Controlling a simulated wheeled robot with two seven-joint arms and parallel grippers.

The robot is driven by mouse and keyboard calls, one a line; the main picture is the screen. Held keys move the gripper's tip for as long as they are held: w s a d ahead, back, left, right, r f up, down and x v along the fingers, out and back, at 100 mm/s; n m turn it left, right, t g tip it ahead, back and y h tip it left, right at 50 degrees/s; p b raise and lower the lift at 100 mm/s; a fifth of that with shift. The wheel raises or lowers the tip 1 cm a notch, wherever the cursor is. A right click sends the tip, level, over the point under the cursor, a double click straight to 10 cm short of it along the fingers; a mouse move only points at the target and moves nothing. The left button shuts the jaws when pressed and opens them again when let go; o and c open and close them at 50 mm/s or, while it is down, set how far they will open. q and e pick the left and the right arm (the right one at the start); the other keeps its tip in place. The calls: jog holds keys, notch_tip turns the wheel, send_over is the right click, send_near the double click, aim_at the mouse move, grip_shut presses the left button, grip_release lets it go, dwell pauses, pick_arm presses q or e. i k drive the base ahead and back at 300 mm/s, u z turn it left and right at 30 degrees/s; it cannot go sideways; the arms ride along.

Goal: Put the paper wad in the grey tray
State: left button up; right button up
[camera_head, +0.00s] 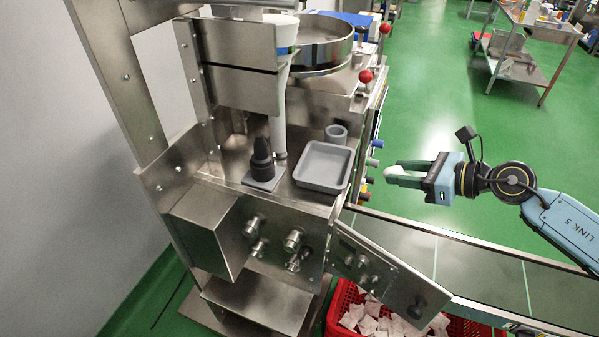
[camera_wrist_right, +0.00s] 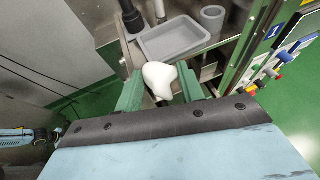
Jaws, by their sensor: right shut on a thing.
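The grey tray (camera_head: 323,167) is a shallow, empty rectangular tray on the steel machine ledge; it also shows in the right wrist view (camera_wrist_right: 173,40). My right gripper (camera_head: 397,175) is shut on the white paper wad (camera_wrist_right: 159,78), which sits between its green fingers. In the head view the wad (camera_head: 393,171) shows small at the fingertips. The gripper is to the right of the tray, apart from it, over the side of the machine. My left gripper cannot be made out in the head view.
A dark bottle-shaped thing on a grey base (camera_head: 263,168) stands left of the tray. A grey cup (camera_head: 336,134) stands behind it. Coloured knobs (camera_head: 375,144) stick out from the machine's right side. A red crate (camera_head: 345,297) of teabags is below.

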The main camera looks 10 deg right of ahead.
aim_at(324, 171)
jog(key=u, duration=1.25)
jog(key=k, duration=0.8)
jog(key=z, duration=0.65)
jog(key=i, duration=1)
